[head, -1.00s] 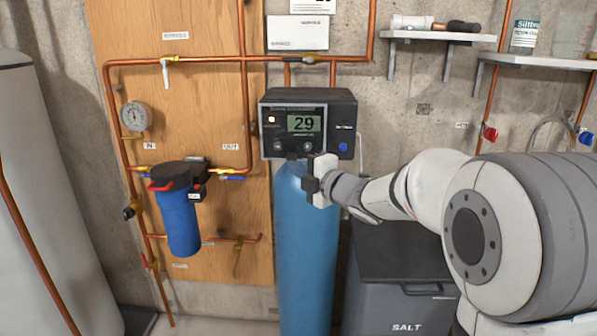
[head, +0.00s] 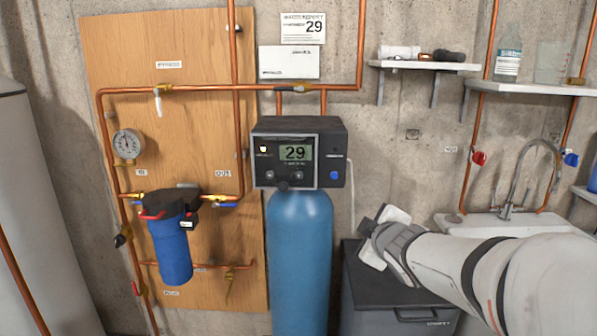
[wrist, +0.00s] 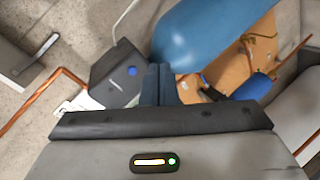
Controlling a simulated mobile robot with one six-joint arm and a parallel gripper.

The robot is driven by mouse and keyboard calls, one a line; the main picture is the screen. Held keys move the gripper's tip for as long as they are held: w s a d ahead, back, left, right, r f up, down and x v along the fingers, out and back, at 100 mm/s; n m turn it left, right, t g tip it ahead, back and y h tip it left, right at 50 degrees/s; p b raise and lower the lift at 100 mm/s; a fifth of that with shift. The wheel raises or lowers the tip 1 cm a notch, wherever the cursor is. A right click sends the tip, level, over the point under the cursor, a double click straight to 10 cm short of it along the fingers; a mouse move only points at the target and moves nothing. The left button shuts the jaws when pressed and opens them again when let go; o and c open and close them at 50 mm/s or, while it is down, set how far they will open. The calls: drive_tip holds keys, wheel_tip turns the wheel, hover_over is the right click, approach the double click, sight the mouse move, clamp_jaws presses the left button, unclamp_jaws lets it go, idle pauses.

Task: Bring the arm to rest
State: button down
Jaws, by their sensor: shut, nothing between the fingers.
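My gripper (head: 366,232) is at the right of the blue softener tank in the head view, above the dark salt bin, with the arm reaching in from the lower right. In the wrist view its two fingers (wrist: 158,82) are together, shut and empty. The blue softener tank (head: 300,262) stands upright under its dark control head (head: 299,153), whose display reads 29. The gripper appears apart from both. The tank (wrist: 205,35) also shows in the wrist view, behind the fingertips.
The salt bin (head: 385,265) stands beside the tank, below my gripper. A sink (head: 480,224) with a tap is behind my arm. A blue filter housing (head: 170,250) and copper pipes are on the wooden panel (head: 200,60). Shelves (head: 425,66) hang at upper right.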

drive_tip(key=s+f+m+g+p, duration=0.1)
drive_tip(key=s+f+m+g, duration=0.2)
drive_tip(key=s, duration=0.5)
drive_tip(key=s+f+m+g+p, duration=0.1)
drive_tip(key=s+f+m+g, duration=0.2)
drive_tip(key=s, duration=0.5)
drive_tip(key=s+f+m+g+h+p, duration=0.1)
drive_tip(key=s+f+m+g, duration=0.2)
drive_tip(key=s+m+g, duration=0.2)
drive_tip(key=s+m, duration=0.1)
drive_tip(key=s, duration=0.2)
drive_tip(key=shift+m, duration=0.3)
